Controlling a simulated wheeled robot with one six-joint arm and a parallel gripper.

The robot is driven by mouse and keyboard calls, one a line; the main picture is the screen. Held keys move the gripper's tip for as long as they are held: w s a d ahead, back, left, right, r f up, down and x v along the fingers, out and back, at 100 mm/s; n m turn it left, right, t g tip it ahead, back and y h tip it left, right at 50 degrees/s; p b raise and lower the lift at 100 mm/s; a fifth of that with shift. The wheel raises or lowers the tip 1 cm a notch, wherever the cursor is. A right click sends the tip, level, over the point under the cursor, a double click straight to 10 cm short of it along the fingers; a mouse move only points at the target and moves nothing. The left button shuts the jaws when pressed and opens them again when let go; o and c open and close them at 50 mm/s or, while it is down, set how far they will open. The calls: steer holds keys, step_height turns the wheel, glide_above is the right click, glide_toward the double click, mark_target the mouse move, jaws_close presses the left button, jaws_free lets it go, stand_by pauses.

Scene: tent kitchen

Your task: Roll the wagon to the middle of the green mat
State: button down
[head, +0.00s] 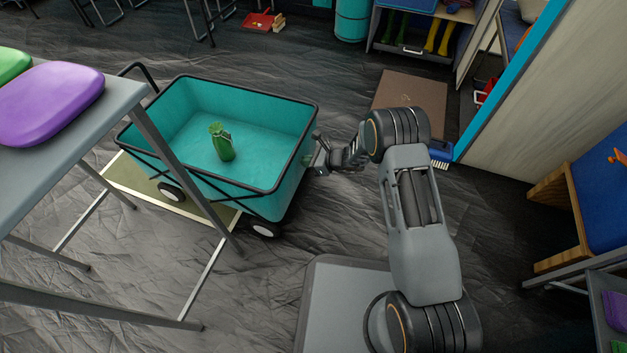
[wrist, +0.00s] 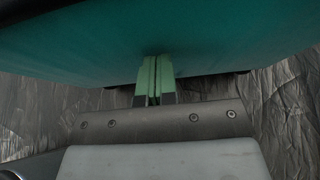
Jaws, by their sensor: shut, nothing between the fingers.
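The teal wagon (head: 285,140) has a black frame and stands near the middle of the head view. A green item (head: 221,142) lies in its tub. The green mat (head: 145,181) lies on the floor under the wagon's left part and the grey table. The wagon's right part stands off the mat on the dark floor. My gripper (head: 318,160) is at the wagon's right end, with its fingertips at the teal wall. In the wrist view, my gripper (wrist: 155,75) shows two green fingers shut together against or very near the wagon's teal side (wrist: 220,50). I cannot tell if they touch.
A grey table (head: 120,95) with purple and green seats on top stands at left; its legs reach down around the mat. A brown board (head: 412,95) lies on the floor behind my arm. A blue-edged panel (head: 540,85) and a blue-seated chair (head: 600,195) stand at right.

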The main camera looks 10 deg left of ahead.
steer(key=w+a, duration=0.2)
steer(key=a, duration=0.8)
steer(key=w+a, duration=0.2)
steer(key=a, duration=0.8)
steer(key=shift+w+a, duration=0.1)
steer(key=shift+a, duration=0.05)
steer(key=shift+w+a, duration=0.25)
steer(key=shift+a, duration=1.05)
steer(key=shift+w+a, duration=0.1)
steer(key=shift+a, duration=0.05)
